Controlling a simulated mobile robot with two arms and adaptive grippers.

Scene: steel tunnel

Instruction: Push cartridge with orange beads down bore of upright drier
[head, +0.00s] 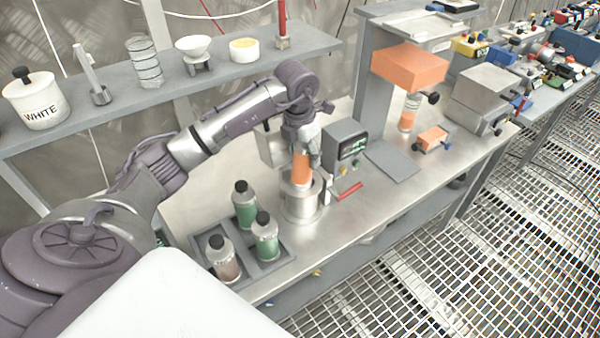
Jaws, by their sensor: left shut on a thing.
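The cartridge with orange beads (301,170) is upright in the head view, above the middle of the bench. My left gripper (304,152) comes down from above and is shut on its upper part. The upright drier (301,205) is a short steel cylinder standing on the bench directly below. The cartridge's lower end is at the drier's mouth; how far it sits inside the bore is hidden by the rim. My right gripper is not in view.
A tray with several capped bottles (265,237) stands left of the drier. A grey meter box (345,145) and a red-handled item (348,191) are close on its right. An orange-headed stand (410,66) is further right. A shelf (180,92) runs behind.

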